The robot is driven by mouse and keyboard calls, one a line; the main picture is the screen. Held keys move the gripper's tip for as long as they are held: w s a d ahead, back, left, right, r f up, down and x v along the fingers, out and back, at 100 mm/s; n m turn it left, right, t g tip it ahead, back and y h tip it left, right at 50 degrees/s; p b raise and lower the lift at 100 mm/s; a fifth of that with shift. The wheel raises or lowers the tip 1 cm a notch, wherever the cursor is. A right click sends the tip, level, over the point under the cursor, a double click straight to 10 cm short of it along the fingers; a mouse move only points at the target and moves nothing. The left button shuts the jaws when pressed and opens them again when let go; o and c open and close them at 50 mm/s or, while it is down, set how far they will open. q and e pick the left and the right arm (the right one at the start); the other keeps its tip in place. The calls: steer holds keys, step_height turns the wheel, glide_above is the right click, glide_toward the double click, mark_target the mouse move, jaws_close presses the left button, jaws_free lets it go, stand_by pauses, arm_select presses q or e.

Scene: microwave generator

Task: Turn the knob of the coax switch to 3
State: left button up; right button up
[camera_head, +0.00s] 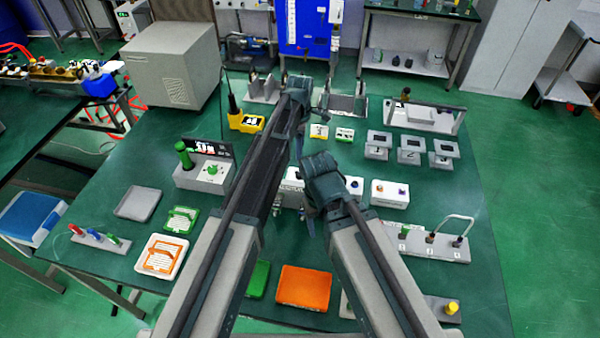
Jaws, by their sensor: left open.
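No device carries a label I can read as the coax switch, so I cannot tell which one it is. A grey box with a green knob (212,169) stands left of my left arm. Another pale box (291,184) is mostly hidden between my arms. My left gripper (300,88) is open over the far part of the table. My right gripper (311,202) is over the table's middle; its fingers are too dark to read.
A connector panel with a white cable loop (440,246) stands at right. Numbered grey stands (410,155) are behind it. An orange tray (304,288) and an orange-and-white tray (164,257) lie in front. A large grey cabinet (172,62) is back left.

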mark_target(300, 172)
arm_select(q)
step_height(300, 172, down, 13)
steer(key=b, duration=1.2)
steer(key=shift+r, duration=0.2)
arm_select(e)
step_height(300, 172, down, 13)
steer(key=shift+r, duration=0.15)
arm_select(q)
jaws_close()
